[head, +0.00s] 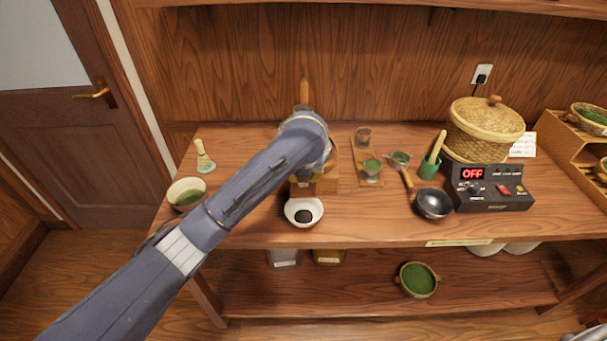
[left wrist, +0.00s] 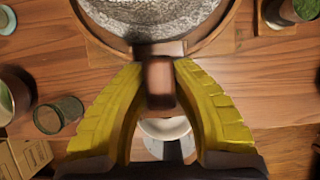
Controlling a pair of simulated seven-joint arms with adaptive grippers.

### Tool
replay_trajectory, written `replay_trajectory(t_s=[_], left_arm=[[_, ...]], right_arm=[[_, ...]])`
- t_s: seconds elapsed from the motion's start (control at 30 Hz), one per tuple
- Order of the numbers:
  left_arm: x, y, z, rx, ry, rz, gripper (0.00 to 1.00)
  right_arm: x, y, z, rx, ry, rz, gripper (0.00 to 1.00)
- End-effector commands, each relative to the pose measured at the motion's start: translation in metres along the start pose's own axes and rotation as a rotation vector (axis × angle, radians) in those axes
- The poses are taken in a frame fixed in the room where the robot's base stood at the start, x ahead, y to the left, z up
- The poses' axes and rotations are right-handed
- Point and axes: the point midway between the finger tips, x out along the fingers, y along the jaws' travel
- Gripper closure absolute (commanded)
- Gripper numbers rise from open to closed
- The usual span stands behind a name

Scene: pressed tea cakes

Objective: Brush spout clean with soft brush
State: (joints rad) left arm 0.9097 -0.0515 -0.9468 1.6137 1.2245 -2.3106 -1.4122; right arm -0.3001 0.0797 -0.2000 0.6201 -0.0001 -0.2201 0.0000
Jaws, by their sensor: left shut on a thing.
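The left wrist view shows my left gripper (left wrist: 160,95) with its yellow finger pads closed on both sides of a brown piece (left wrist: 160,82). I cannot tell whether this piece is the brush or part of the spout. It lies at the edge of a round grey stone mill (left wrist: 155,18) with a wooden rim. A white bowl (left wrist: 165,128) is below it. In the head view my left arm covers the gripper and most of the mill, whose wooden base (head: 328,184) shows. The white bowl (head: 303,202) with a dark patch inside stands in front. My right gripper is out of view.
A lidded basket (head: 486,128) is behind the box.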

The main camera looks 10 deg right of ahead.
Motion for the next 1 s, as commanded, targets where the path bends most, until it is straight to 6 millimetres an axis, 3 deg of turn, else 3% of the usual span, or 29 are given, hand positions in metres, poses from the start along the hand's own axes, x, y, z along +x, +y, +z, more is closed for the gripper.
replay_trajectory(t_s=[1.0], left_arm=[[-0.017,0.0,-0.043,0.001,0.001,-0.001,1.0]], right_arm=[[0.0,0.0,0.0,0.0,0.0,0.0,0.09]])
